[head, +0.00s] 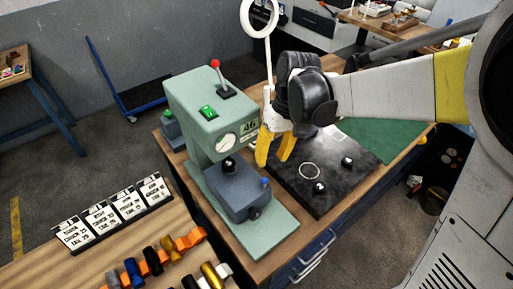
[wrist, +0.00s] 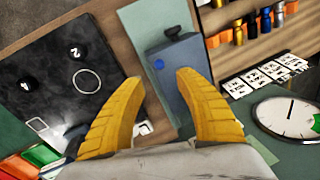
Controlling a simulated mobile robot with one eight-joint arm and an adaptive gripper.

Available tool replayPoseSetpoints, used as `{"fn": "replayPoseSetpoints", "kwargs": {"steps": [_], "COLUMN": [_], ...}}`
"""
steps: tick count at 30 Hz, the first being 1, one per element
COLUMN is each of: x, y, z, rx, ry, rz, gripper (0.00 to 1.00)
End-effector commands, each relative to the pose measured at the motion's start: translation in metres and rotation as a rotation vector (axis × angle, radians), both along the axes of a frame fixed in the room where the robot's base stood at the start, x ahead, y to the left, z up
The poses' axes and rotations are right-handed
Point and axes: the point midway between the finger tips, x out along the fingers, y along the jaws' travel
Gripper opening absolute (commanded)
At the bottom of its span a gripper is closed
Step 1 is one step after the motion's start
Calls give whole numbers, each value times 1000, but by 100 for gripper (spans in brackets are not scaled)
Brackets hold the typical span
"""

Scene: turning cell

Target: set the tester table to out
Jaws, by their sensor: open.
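The tester (head: 185,100) is a pale green machine on the bench, with a red-knobbed lever, a lit green button, a dial and a plate reading 46. Its blue-grey table (head: 237,195) sits low on the green base, with a blue button and a dark knob (head: 254,213) at its front. The table also shows in the wrist view (wrist: 185,60), just beyond the fingers. My gripper (head: 273,159) has yellow fingers, spread apart and empty, right of the tester and above the dark plate. In the wrist view, its fingertips (wrist: 156,78) point toward the table, seemingly without touching it.
A dark plate (head: 318,195) with a ring and two round knobs lies right of the tester. A wooden surface (head: 30,275) at the front left holds number cards (head: 115,212) and several coloured cylinders. A green mat (head: 385,140) lies behind the plate.

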Motion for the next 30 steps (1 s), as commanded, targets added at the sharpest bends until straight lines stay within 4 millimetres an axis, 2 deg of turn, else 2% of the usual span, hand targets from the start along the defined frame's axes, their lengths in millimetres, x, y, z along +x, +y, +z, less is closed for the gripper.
{"fn": "replayPoseSetpoints", "kwargs": {"steps": [9,15,20,28,29,30], "x": [-4,-7,-8,-8,-8,-8], "y": [11,16,18,18,18,18], "z": [-61,-90,-100,-100,-100,-100], "rx": [-1,0,0,0,0,0], "ry": [-1,-2,-2,-2,-2,-2], "rz": [0,0,0,-1,-1,-1], "gripper": [41,41,41,41,33,21]}}
